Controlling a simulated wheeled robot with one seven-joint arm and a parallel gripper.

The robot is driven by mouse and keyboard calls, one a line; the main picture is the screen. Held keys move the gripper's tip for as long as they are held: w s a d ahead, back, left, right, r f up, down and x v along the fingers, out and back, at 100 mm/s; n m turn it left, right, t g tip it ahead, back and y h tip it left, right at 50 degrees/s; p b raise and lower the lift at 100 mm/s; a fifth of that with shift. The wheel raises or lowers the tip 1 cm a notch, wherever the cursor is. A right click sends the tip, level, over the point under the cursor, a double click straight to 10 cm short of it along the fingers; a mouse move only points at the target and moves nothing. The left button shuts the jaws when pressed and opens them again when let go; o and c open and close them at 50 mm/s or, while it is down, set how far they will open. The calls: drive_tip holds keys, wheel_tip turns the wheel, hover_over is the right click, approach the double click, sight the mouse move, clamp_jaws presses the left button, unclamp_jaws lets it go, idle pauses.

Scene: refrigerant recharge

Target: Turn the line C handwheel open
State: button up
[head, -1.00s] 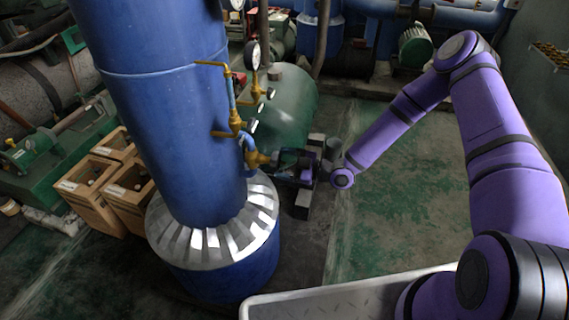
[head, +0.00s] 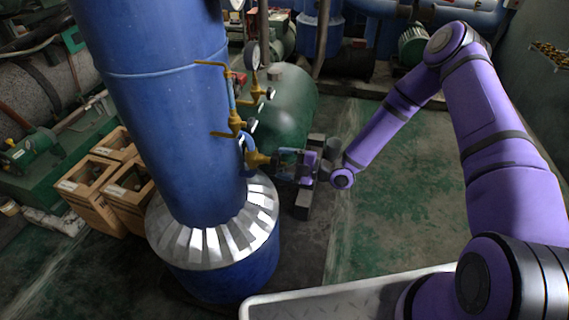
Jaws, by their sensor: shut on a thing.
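The lowest brass valve (head: 257,160) sticks out to the right from the tall blue column. I take it for the line C valve, but no label can be read. My gripper (head: 285,165) reaches it from the right, level with its outer end. The gripper is shut on that valve's handwheel, which is mostly hidden between the fingers. How far the wheel is turned cannot be told.
Two more brass valves with levers (head: 236,124) and a round gauge (head: 253,55) sit just above. The blue column (head: 165,110) stands close on the left. A green tank (head: 295,100) lies behind. The floor (head: 410,200) on the right is clear.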

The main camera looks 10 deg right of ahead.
idle(0.3)
drive_tip(key=n, duration=0.2)
drive_tip(key=shift+n, duration=0.4)
drive_tip(key=o, duration=0.9)
drive_tip(key=shift+v, duration=3.5)
drive_tip(key=shift+w, duration=0.1)
